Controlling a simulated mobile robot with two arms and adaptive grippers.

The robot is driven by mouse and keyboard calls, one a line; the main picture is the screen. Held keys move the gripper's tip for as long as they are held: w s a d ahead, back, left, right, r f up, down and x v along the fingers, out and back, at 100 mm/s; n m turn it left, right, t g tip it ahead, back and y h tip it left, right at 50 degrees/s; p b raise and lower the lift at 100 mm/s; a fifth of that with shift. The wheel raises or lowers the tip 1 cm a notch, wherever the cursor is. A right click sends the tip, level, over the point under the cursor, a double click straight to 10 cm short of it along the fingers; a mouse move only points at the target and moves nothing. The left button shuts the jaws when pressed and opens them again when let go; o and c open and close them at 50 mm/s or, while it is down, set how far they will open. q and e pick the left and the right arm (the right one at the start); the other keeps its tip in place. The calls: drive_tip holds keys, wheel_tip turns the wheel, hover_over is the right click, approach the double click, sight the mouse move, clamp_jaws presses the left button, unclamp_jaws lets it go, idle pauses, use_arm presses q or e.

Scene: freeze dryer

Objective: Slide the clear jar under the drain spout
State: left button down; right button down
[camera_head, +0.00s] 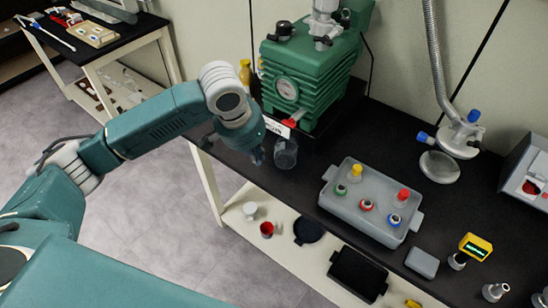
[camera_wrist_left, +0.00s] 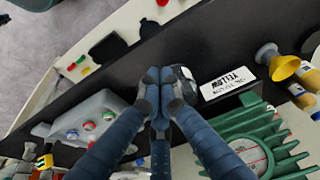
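The clear jar (camera_head: 286,154) stands upright on the black bench in front of the green pump (camera_head: 308,85). A red part (camera_head: 290,123), possibly the drain spout, shows on the pump's lower front just above and behind the jar. I cannot tell whether the jar is directly under it. My left gripper (camera_head: 257,156) points down just left of the jar. In the left wrist view its blue fingers (camera_wrist_left: 158,92) are drawn together with nothing visible between them. The jar (camera_wrist_left: 184,74) is partly hidden behind them, and contact is unclear. My right gripper is not visible.
A white label (camera_head: 277,127) stands by the pump's front edge. A grey tray (camera_head: 335,199) with coloured-capped vessels lies to the right. The bench's front edge is close to the jar.

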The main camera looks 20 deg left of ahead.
sight(286, 152)
use_arm(q)
drive_tip(key=p+x, duration=0.1)
drive_tip(key=x, duration=0.8)
drive_tip(key=shift+f, duration=0.4)
drive_tip(key=w, duration=0.1)
drive_tip(key=w+d, duration=0.1)
drive_tip(key=w, duration=0.1)
drive_tip(key=shift+w+d+r+p, duration=0.1)
drive_tip(key=shift+d+r+p, duration=0.05)
drive_tip(key=shift+p, duration=0.25)
drive_tip(key=shift+w, duration=0.3)
